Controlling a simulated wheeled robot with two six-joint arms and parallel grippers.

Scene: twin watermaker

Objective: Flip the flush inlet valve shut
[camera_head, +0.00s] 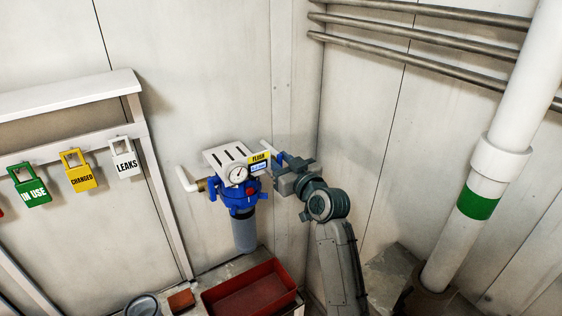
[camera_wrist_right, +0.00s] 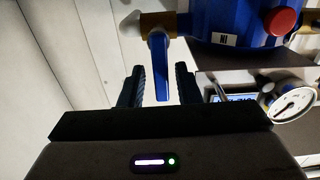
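The flush filter has a blue head (camera_head: 238,197) with a grey bowl below, a round gauge (camera_head: 237,175) and a yellow FLUSH label (camera_head: 258,158). The inlet valve's blue lever (camera_wrist_right: 158,65) hangs from a brass fitting (camera_wrist_right: 158,24) beside the IN mark in the right wrist view; it appears crosswise to the fitting. My right gripper (camera_wrist_right: 160,86) is open, one finger on each side of the lever, with visible gaps. In the head view my right gripper (camera_head: 280,172) is at the filter's right side and partly hides the valve. My left gripper is not in view.
A red tray (camera_head: 250,293) lies below the filter. Green, yellow and white tags (camera_head: 124,157) hang on a rail at left. Steel pipes (camera_head: 430,40) run along the right wall, and a thick white pipe (camera_head: 500,150) stands at right.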

